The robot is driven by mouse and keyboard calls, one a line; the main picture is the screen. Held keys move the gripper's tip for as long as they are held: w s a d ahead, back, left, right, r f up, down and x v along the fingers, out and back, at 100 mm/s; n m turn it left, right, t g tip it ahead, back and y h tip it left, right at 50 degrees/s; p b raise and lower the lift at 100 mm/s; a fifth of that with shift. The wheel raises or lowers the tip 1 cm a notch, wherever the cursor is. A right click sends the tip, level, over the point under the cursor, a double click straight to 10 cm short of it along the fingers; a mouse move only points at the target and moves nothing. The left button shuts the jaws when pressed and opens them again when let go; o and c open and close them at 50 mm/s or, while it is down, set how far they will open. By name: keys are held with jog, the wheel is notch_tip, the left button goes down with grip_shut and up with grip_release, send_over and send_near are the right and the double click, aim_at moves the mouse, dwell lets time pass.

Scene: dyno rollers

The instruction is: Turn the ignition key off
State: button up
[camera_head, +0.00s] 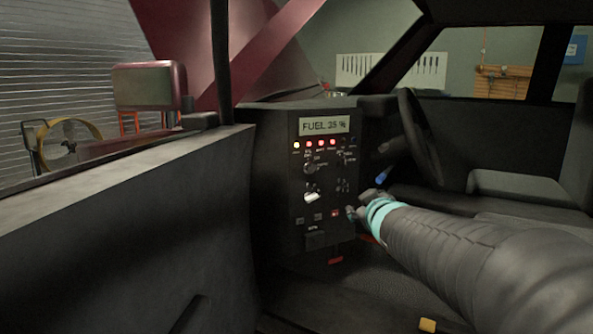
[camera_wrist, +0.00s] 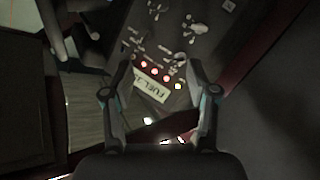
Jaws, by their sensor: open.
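A dark control panel (camera_head: 283,190) stands upright inside the vehicle, and the wrist view shows it rotated (camera_wrist: 150,35). Its display (camera_head: 324,125) reads "FUEL 35 %". A row of lamps (camera_head: 320,144) below glows, one yellow and several red. A dark knob-like control (camera_head: 310,167) sits under the lamps; I cannot tell surely whether it is the ignition key. A bright switch (camera_head: 311,197) sits lower. My gripper (camera_head: 354,212) is by the panel's lower right in the head view. In the wrist view its fingers (camera_wrist: 158,68) are spread and empty, with the display between them.
The vehicle door (camera_head: 120,210) fills the left side. A steering wheel (camera_head: 416,135) and dark seats are right of the panel. A blue-tipped lever (camera_head: 382,180) is close to my wrist. A yellow block (camera_head: 428,325) lies on the floor.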

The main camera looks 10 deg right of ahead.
aim_at(316, 171)
jog(key=w+a+n+y, duration=0.2)
jog(key=w, duration=0.5)
jog(key=w+a+r+n+t+y+p, duration=0.1)
jog(key=w+a+n+y, duration=0.1)
jog(key=w, duration=0.6)
jog(key=w+a+n+y, duration=0.2)
jog(key=w+a+n, duration=0.1)
jog(key=w, duration=0.4)
jog(key=shift+w+a+r+y, duration=0.15)
jog(key=shift+a+r+y, duration=0.05)
jog(key=shift+y, duration=0.2)
jog(key=shift+r, duration=0.1)
grip_shut()
